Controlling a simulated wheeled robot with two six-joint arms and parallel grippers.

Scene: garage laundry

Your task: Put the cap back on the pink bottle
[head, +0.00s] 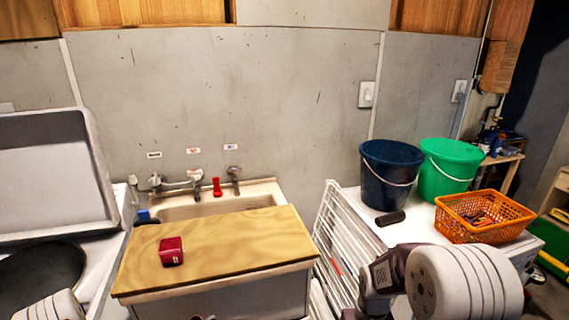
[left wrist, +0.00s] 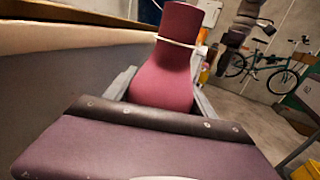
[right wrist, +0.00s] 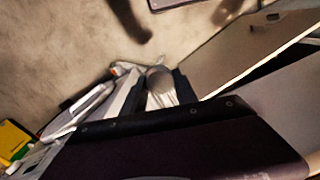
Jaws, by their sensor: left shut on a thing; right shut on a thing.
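The pink bottle (left wrist: 163,80) is in the left wrist view, with a pale ring around its neck. No cap shows on the neck at the top edge of that view. My left gripper (left wrist: 165,98) is shut on the bottle's body, one finger on each side.
A wooden board (head: 225,242) lies over the sink front, with a red box (head: 171,251) on it. A white drying rack (head: 345,245) stands right of it. Blue (head: 390,172) and green (head: 448,170) buckets and an orange basket (head: 487,215) stand on a white top.

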